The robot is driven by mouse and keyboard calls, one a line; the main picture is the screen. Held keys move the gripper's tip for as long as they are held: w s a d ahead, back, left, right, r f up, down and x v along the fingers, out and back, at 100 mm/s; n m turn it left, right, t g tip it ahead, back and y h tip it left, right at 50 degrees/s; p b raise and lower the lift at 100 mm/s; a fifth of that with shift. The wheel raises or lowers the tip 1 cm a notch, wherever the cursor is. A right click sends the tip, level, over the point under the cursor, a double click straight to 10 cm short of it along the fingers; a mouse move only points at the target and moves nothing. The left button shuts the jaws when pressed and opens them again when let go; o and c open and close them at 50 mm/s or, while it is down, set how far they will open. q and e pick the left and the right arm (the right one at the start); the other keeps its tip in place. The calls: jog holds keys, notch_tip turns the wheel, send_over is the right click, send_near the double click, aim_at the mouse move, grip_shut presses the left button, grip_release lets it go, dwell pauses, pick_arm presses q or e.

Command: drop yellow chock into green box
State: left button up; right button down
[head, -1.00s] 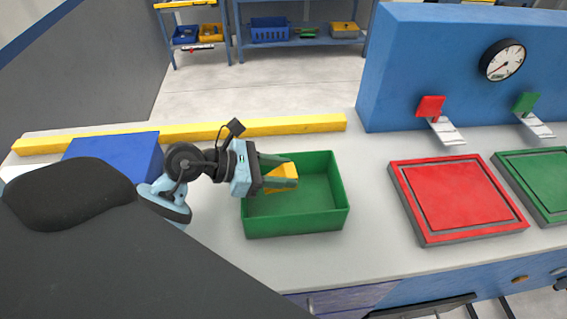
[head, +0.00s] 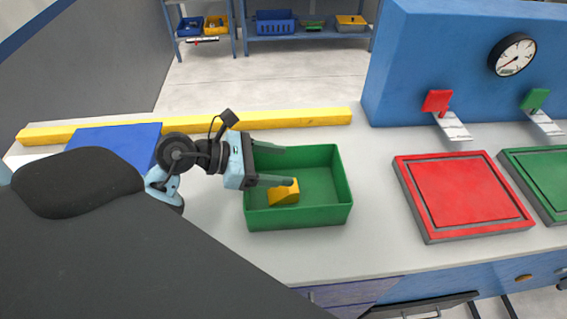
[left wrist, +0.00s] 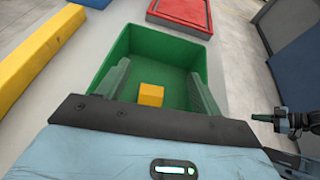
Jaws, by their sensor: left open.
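The yellow chock (head: 284,194) lies inside the green box (head: 320,213), toward its left side. My left gripper (head: 290,165) is open over the left part of the box, its two fingers spread apart and not holding the chock. In the left wrist view the chock (left wrist: 151,95) sits in the box (left wrist: 166,45) between and beyond the open fingers (left wrist: 158,85). In the head view the near finger partly overlaps the chock's top.
A red framed pad (head: 462,195) and a green one (head: 545,180) lie to the right. A blue block (head: 120,140) is at the left, and a yellow bar (head: 190,130) runs along the table's back. A blue wall with a gauge (head: 512,55) stands behind the pads.

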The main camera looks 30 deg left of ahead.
pick_arm(q)
jog(key=v, duration=0.6)
jog(key=shift+b, duration=0.35)
dwell(0.3)
